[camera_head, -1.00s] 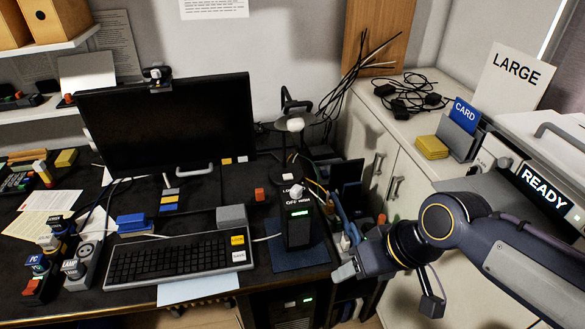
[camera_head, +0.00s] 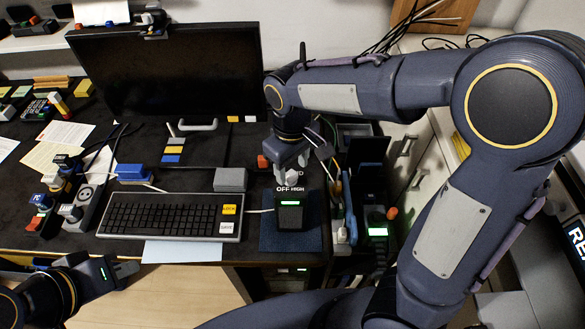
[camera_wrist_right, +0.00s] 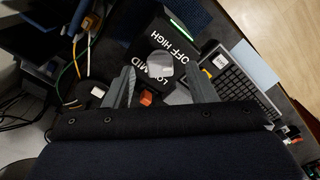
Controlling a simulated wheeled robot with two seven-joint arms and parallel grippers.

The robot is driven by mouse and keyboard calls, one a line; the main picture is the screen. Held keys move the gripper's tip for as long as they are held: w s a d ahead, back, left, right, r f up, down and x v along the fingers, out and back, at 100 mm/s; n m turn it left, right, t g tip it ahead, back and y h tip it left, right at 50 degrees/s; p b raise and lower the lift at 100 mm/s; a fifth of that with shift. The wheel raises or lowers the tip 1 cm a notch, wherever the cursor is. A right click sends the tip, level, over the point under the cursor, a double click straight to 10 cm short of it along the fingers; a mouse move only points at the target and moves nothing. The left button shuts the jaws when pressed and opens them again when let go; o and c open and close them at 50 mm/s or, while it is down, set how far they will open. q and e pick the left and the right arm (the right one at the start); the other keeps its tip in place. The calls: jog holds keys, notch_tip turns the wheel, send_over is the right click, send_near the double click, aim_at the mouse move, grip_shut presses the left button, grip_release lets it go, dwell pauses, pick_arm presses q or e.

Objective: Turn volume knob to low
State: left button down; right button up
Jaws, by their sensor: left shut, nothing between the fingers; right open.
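The volume knob (camera_wrist_right: 160,66) is a pale round cap on a black box (camera_head: 291,217) with a green-lit display. The box carries the labels OFF, HIGH, LOW and MID, which show best in the right wrist view. My right gripper (camera_head: 292,166) points down over the knob, fingers open. In the right wrist view its two fingers (camera_wrist_right: 158,76) stand on either side of the knob, apart from it as far as I can see. The knob's setting cannot be read. My left gripper (camera_head: 127,269) is shut and empty at the lower left, in front of the desk.
A keyboard (camera_head: 172,216) and a dark monitor (camera_head: 170,85) are left of the box. Cables and a blue-handled tool (camera_head: 347,210) stand just right of the box. My right arm covers much of the right side.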

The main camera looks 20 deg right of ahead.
aim_at(290, 178)
jog(key=shift+f, duration=1.25)
jog(key=c, duration=1)
